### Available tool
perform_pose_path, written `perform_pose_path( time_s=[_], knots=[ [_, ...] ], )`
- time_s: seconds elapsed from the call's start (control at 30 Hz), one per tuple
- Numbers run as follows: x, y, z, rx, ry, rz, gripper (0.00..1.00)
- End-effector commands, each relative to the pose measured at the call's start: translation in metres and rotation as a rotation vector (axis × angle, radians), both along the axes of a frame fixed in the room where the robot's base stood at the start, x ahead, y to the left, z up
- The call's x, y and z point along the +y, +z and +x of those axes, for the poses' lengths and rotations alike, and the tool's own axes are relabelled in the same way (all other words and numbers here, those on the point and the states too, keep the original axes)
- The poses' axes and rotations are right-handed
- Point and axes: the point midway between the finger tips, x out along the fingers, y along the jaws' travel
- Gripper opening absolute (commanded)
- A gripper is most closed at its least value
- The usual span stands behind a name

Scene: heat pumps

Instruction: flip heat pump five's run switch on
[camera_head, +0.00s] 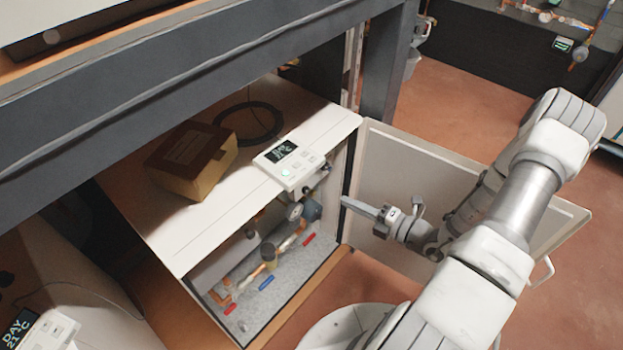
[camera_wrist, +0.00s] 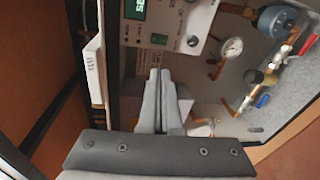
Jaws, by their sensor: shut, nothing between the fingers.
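A white heat pump cabinet (camera_head: 215,235) stands open at the front, its door (camera_head: 455,190) swung out to the right. No number is readable on it. My gripper (camera_head: 347,202) is shut and empty at the cabinet's open front.
A white controller (camera_head: 291,163) sits on the cabinet's front top edge; a brown box (camera_head: 192,160) and a black cable coil (camera_head: 252,122) lie behind it. Pipes, a gauge (camera_wrist: 231,47) and coloured valve handles fill the lower interior. A dark shelf beam (camera_head: 190,75) crosses above.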

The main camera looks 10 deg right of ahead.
Motion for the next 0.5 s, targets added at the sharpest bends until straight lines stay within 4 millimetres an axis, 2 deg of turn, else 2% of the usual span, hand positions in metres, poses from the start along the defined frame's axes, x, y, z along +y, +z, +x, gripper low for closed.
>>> perform_pose_path(
  time_s=[0.2,0.5],
  knots=[
    [-0.0067,-0.0085,-0.0004,0.042,-0.072,0.073,0.00],
    [-0.0070,-0.0092,-0.0003,0.043,-0.074,0.075,0.00]
  ],
)
